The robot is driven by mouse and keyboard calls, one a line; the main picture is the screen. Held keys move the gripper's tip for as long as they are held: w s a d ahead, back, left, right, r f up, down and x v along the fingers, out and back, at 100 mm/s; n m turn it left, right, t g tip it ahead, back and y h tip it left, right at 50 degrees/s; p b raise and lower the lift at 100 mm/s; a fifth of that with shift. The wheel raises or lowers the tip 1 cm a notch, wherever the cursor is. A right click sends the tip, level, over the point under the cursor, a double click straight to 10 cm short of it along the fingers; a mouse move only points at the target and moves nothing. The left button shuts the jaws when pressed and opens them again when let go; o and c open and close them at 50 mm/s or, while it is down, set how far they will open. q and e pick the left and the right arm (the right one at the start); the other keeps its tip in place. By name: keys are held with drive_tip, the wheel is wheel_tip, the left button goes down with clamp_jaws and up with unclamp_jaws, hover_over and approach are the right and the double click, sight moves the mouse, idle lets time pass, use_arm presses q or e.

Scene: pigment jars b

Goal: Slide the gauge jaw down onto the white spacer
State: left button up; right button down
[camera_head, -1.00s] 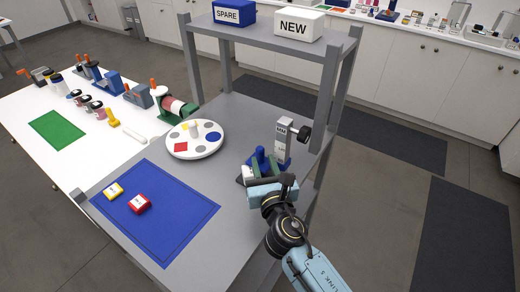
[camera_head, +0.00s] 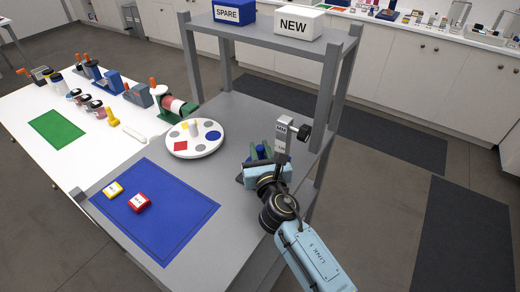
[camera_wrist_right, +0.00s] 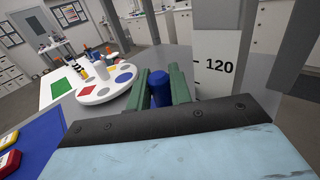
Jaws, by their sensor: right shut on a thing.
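The gauge's upright scale (camera_head: 282,130) is a grey-white post with a black knob (camera_head: 304,133) at the right end of the grey bench. In the right wrist view the scale (camera_wrist_right: 218,66) reads 120, close to the right of my fingers. My right gripper (camera_head: 261,151) has green fingers, shut on a blue upright knob (camera_wrist_right: 160,90), which looks like part of the gauge jaw. The rest of the jaw is hidden behind my gripper. I cannot make out a white spacer under it. My left gripper is not in view.
A white round palette (camera_head: 178,149) with coloured spots and a pale peg (camera_head: 193,128) stands left of the gauge. A blue mat (camera_head: 160,225) carries a yellow block (camera_head: 113,190) and a red block (camera_head: 139,202). A grey shelf post (camera_head: 327,95) rises close behind the gauge.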

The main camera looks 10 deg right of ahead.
drive_tip(key=shift+f, duration=0.1)
drive_tip(key=shift+f, duration=0.15)
drive_tip(key=c, duration=1.6)
unclamp_jaws()
drive_tip(key=s, duration=1.3)
drive_tip(key=shift+s+b, duration=0.25)
drive_tip(key=shift+b, duration=0.05)
